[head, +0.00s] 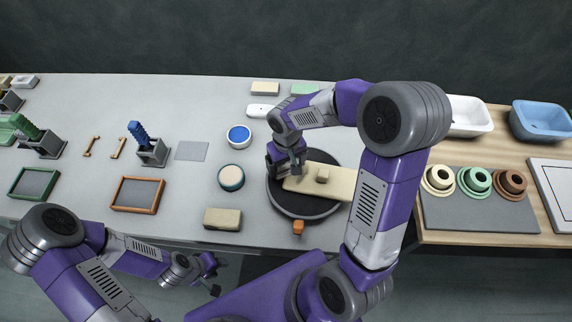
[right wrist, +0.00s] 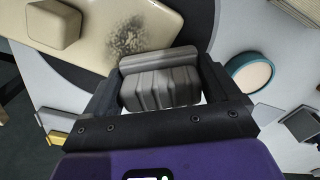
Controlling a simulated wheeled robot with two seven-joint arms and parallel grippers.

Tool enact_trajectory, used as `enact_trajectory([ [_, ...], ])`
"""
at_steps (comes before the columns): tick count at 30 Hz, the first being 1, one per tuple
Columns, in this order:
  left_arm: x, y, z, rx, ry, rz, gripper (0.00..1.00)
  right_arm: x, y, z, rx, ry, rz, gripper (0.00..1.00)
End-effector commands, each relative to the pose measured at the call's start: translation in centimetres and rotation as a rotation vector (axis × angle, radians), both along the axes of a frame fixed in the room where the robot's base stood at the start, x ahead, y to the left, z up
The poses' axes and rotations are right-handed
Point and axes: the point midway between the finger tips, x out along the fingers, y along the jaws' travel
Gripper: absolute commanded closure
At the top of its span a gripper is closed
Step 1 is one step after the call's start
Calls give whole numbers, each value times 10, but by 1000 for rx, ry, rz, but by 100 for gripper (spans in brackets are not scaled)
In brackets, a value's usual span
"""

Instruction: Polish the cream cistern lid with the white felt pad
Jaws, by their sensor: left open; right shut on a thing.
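The cream cistern lid (head: 339,186) lies on a dark round turntable (head: 290,204). A square knob (head: 322,175) stands on the lid. In the right wrist view the lid (right wrist: 95,38) bears a dark speckled smudge (right wrist: 130,36). My right gripper (head: 286,166) is at the lid's left end. It is shut on a grey-looking ribbed block (right wrist: 160,82), apparently the felt pad, close to the smudge. No white felt face shows, and I cannot tell whether it touches the lid. My left gripper (head: 211,276) is open and empty, in front of the bench edge.
A teal-rimmed round dish (head: 231,177), a blue dish (head: 238,135) and a tan sponge-like block (head: 222,218) lie left of the turntable. A small orange item (head: 298,227) is at its front. Trays and brush stands are farther left; basins (head: 541,119) and ringed pieces are right.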

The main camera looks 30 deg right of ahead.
Motion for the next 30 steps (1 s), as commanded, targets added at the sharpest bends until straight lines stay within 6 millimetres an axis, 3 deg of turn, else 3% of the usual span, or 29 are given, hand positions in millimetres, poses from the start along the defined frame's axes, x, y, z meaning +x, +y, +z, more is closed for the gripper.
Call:
enact_trajectory([
  [8,0,0,5,0,0,0,57,12,-10,1,0,0,0,34],
  [23,0,0,4,0,0,0,57,12,-11,0,0,0,0,34],
  [30,0,0,4,0,0,0,57,1,-24,0,-1,1,-2,34],
])
